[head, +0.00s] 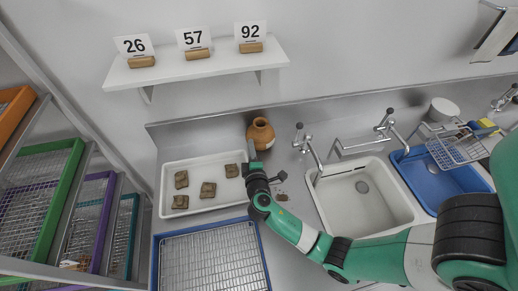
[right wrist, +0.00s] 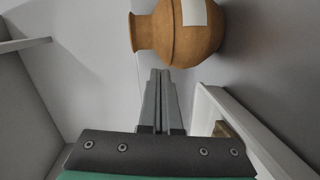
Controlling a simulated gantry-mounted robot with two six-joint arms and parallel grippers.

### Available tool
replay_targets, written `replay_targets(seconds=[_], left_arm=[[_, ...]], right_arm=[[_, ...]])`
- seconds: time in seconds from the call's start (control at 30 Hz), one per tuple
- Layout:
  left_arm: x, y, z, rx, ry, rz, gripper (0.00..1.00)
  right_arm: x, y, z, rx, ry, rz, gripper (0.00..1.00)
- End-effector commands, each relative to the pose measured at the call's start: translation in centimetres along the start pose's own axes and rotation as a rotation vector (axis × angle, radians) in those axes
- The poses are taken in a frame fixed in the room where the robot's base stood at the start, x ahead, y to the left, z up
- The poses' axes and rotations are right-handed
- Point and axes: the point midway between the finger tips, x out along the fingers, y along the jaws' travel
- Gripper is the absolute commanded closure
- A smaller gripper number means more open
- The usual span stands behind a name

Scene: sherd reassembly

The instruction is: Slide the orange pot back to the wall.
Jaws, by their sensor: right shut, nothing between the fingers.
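The orange pot (head: 261,133) stands on the counter near the back wall, behind the right end of the white tray. In the right wrist view the pot (right wrist: 184,32) shows large at the top, turned sideways in the picture, with a pale label on its body. My right gripper (head: 252,152) is shut and empty, with its fingertips close to the pot. In the right wrist view the fingertips (right wrist: 160,72) are just below the pot's neck and shoulder; I cannot tell whether they touch it. My left gripper is not in view.
The white tray (head: 165,205) holds several brown sherds. A blue-rimmed wire rack (head: 156,262) lies in front of it. A white sink (head: 318,195) with taps is to the right. A shelf (head: 190,68) with number cards hangs above. Coloured racks (head: 75,160) stand at left.

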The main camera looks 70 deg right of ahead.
Motion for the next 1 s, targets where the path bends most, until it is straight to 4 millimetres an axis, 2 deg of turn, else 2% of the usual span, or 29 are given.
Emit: replay_targets(seconds=[0.03,0.07,0.2,0.37,0.57,0.93,1.0], left_arm=[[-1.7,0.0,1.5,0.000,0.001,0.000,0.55],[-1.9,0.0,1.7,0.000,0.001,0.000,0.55],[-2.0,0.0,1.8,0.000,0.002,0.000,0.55],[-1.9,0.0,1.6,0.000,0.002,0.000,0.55],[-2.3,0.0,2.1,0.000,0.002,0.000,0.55],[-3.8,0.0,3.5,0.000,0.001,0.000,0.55],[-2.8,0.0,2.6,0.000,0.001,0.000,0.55]], right_arm=[[-0.1,-1.1,-1.1,-0.044,0.024,0.043,1.00],[-0.3,-0.8,-1.6,-0.069,0.033,0.064,1.00],[-0.7,0.2,-2.7,-0.119,0.048,0.110,1.00],[-0.4,0.5,-2.6,-0.119,0.045,0.110,1.00],[2.3,0.7,-2.6,-0.117,0.042,0.110,1.00],[9.7,1.3,-3.0,-0.115,0.042,0.109,1.00],[8.4,1.7,-1.9,-0.118,0.044,0.106,1.00]])
